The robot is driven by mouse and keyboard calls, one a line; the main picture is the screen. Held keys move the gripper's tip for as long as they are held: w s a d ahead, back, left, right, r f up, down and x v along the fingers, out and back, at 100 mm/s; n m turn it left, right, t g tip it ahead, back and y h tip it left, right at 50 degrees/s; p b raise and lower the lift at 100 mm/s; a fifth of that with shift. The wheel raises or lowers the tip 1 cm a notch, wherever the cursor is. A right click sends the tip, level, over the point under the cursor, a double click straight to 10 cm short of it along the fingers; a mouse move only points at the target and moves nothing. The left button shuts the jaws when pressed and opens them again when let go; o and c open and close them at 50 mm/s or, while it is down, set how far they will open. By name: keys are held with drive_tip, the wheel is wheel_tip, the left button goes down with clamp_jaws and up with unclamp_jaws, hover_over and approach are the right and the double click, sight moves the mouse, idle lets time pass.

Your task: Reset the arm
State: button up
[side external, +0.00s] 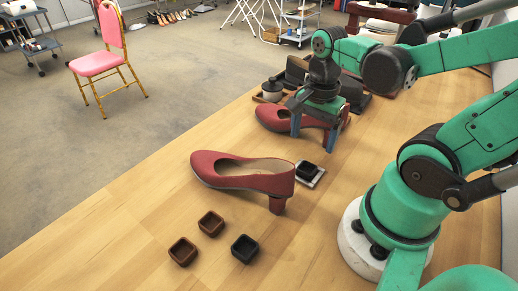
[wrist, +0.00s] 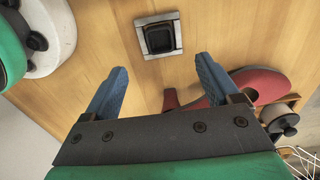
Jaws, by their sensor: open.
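My gripper (side external: 318,128) is open, its two blue fingers pointing down above the far part of the wooden table. It also shows in the wrist view (wrist: 158,90), with nothing between its fingers. A red heeled shoe (side external: 268,117) is beside and partly behind my gripper in the side view. In the wrist view that shoe (wrist: 262,84) is partly hidden by the right finger. My green arm reaches in from the right.
A second red shoe (side external: 238,172) stands mid-table. A black square dish on a silver plate (side external: 316,180) is near its heel. Two brown dishes (side external: 211,223) (side external: 183,251) and a black dish (side external: 245,248) sit at the front. A lidded pot (side external: 272,91) stands at the back. The left front table is clear.

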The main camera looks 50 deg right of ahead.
drive_tip(key=w+a+r+n+t, duration=0.5)
drive_tip(key=w+a+n+t, duration=0.1)
drive_tip(key=n, duration=1.2)
drive_tip(key=shift+w+a+r+t, duration=0.2)
drive_tip(key=shift+w+t, duration=0.4)
drive_tip(key=shift+w, duration=0.25)
